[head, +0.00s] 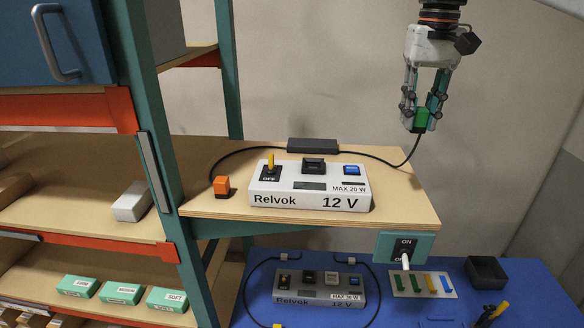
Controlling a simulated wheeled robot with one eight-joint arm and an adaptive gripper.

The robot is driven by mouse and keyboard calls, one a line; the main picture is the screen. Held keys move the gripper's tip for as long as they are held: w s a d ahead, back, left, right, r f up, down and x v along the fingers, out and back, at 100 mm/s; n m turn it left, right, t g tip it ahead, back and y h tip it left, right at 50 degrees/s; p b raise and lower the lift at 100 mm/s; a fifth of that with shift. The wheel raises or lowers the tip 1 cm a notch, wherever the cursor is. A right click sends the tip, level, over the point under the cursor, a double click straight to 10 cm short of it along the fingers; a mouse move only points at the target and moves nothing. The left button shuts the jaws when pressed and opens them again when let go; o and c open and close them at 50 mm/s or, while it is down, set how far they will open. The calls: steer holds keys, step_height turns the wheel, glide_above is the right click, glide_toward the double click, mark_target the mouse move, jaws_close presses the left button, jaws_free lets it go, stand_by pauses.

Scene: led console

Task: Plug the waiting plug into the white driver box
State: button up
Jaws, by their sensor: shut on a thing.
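The white driver box (310,188) sits on the wooden shelf, marked "Relvok", "12 V" and "MAX 20 W". Its top carries a yellow lever (271,161) beside the word OFF, a black part (314,166) and a blue part (351,170). My gripper (422,115) is shut on a green plug (421,121), in the air above and right of the box. A black cable hangs from this plug to the shelf. An orange plug (221,186) stands on the shelf left of the box, at the other end of the cabling.
A flat black block (313,145) lies behind the box with cable on both sides. A teal ON/OFF switch panel (404,246) hangs under the shelf's front right. A teal post (160,130) stands left.

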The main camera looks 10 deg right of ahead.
steer(key=shift+s+a+r, duration=0.1)
steer(key=shift+s+r, duration=0.25)
steer(key=shift+r, duration=0.45)
step_height(320, 180, down, 8)
steer(key=b, duration=0.5)
steer(key=shift+f, duration=0.25)
stand_by(0.3)
steer(key=shift+w+a+f+p, duration=0.1)
steer(key=shift+w+a+p, duration=0.05)
steer(key=shift+w+a, duration=1.05)
steer(key=shift+w+a+f+p, duration=0.1)
steer(key=shift+w+a, duration=0.55)
steer(key=shift+a, duration=0.9)
steer(key=shift+w+a+f+p, duration=0.1)
steer(key=shift+w+a+p, duration=0.05)
steer(key=shift+w+a, duration=1.05)
steer(key=shift+w+a+f+p, duration=0.15)
steer(key=shift+w+a, duration=0.6)
steer(key=shift+a, duration=0.75)
steer(key=shift+w+a+p, duration=0.3)
steer(key=shift+w+a, duration=0.45)
steer(key=shift+a, duration=0.7)
steer(key=shift+w+a+f+p, duration=0.15)
steer(key=shift+w+a, duration=0.6)
steer(key=shift+a, duration=0.75)
steer(key=shift+w+a, duration=0.15)
steer(key=shift+a, duration=0.1)
steer(key=shift+w+d, duration=0.1)
steer(key=shift+w, duration=0.2)
steer(key=shift+f, duration=0.45)
